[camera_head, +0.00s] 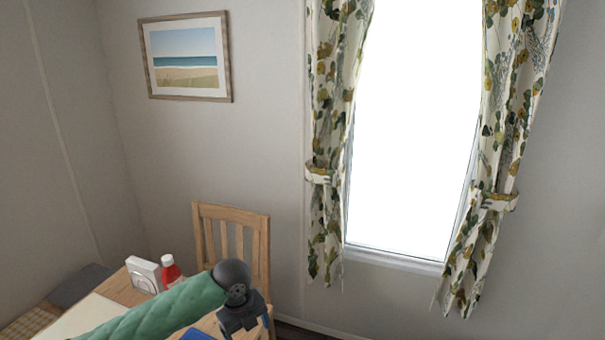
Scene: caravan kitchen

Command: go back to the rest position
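My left arm, in a green quilted sleeve, comes in from the lower left in the head view and reaches over the table. It ends in a dark round joint with a dark grey-blue part below it, which appears to be my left gripper (243,316). Its fingers cannot be made out, and nothing is clearly seen in it. My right arm and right gripper are out of the picture.
A wooden table (118,288) carries a white napkin holder (144,274) and a red bottle (171,272) with a white cap. A blue item (196,335) shows at the bottom edge. A wooden chair (262,245) stands behind, near the curtained window (412,130).

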